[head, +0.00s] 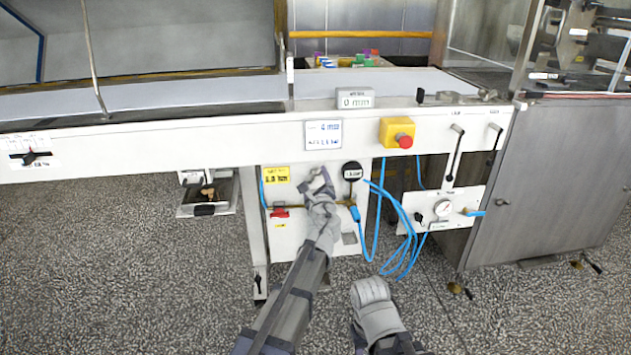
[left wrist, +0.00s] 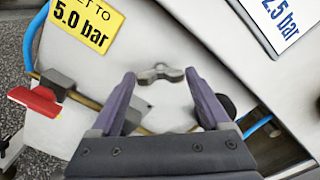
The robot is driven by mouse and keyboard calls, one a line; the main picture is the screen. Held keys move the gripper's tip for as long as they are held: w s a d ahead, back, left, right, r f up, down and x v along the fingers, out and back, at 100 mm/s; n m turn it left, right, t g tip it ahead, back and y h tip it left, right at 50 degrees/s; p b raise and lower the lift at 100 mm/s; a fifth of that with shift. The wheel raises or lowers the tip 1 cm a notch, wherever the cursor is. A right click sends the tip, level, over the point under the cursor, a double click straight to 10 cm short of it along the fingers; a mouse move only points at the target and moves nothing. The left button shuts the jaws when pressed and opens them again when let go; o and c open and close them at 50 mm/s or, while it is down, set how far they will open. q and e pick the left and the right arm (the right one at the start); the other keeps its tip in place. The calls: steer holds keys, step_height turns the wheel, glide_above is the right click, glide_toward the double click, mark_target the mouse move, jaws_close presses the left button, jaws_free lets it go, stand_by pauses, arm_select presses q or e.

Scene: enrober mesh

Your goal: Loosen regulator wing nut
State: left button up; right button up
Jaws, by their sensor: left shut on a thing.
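The wing nut (left wrist: 160,74) is a small grey two-winged piece on the white panel in the left wrist view. My left gripper (left wrist: 160,80) has a finger at each side of it and is shut on it, one wing towards each fingertip. In the head view my left gripper (head: 319,182) is at the white regulator panel (head: 292,238) under the machine's rail, and the wing nut cannot be made out there. My right arm shows low in the head view, but its gripper fingers do not.
A yellow "5.0 bar" label (head: 276,174) and a red valve handle (head: 279,212) are left of my gripper. A round black-faced fitting (head: 351,171) and looping blue hoses (head: 398,225) are to its right. A yellow box with a red button (head: 397,133) sits above.

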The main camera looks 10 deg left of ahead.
arm_select(q)
steer(key=n, duration=0.4)
steer(key=shift+f+n, duration=0.1)
steer(key=shift+n, duration=0.2)
steer(key=shift+a+n, duration=0.1)
steer(key=shift+n, duration=2.2)
steer(key=shift+f, duration=0.1)
steer(key=o, duration=1.2)
steer(key=shift+v, duration=3.95)
